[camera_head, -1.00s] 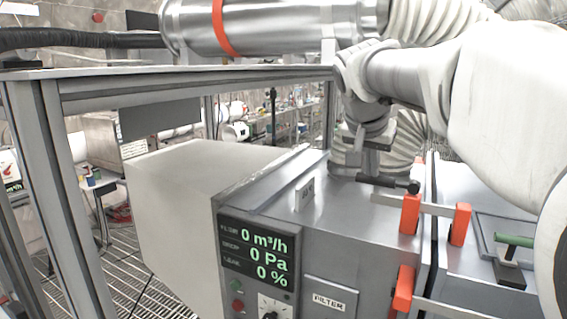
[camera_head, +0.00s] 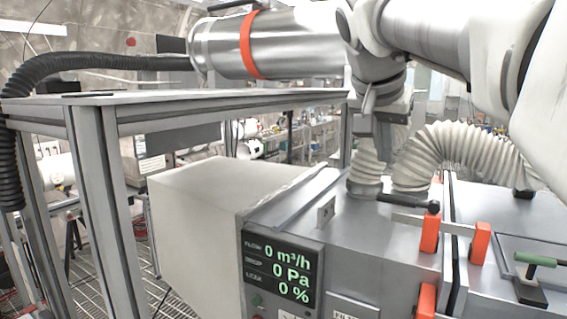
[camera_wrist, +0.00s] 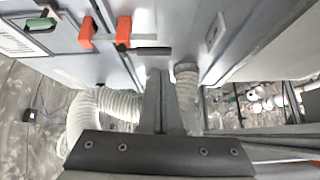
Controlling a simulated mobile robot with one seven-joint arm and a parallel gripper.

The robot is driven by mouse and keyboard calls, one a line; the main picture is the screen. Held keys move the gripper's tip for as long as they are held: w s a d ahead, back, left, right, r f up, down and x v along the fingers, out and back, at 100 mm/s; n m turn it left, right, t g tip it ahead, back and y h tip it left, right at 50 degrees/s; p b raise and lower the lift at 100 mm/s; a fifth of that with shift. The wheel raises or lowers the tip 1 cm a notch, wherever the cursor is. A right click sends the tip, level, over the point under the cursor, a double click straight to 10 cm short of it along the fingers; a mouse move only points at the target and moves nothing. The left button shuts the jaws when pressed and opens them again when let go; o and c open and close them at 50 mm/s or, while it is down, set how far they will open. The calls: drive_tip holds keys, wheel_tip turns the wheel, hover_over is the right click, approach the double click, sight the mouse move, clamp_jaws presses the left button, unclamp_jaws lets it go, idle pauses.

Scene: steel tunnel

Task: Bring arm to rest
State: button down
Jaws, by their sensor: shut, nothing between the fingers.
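My arm reaches in from the upper right of the head view. My gripper (camera_head: 383,153) points down above the grey metal filter housing (camera_head: 335,240), in front of the pale ribbed hose (camera_head: 470,150). Its fingers are together with nothing between them. In the wrist view the closed fingers (camera_wrist: 160,78) point toward the housing, near the black lever handle (camera_wrist: 122,48). The fingertips appear apart from the lever (camera_head: 408,203); the exact gap is hard to judge.
Orange clamps (camera_head: 430,232) and a green handle (camera_head: 535,259) sit on the housing's right side. A metal frame table (camera_head: 90,150) stands at left, carrying a steel cylinder (camera_head: 225,47) with a black hose (camera_head: 90,63). The display (camera_head: 279,270) reads zeros.

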drive_tip(key=s+a+f+n+y, duration=0.2)
drive_tip(key=s+a+f+n, duration=0.1)
drive_tip(key=s+f, duration=0.6)
drive_tip(key=s+a+f+n+y, duration=0.2)
drive_tip(key=s+f+n, duration=0.3)
drive_tip(key=s+f, duration=0.5)
wheel_tip(320, 180, down, 7)
drive_tip(key=shift+s+a+f+g+b, duration=0.15)
drive_tip(key=shift+a+g+b, duration=0.25)
drive_tip(key=shift+a, duration=0.3)
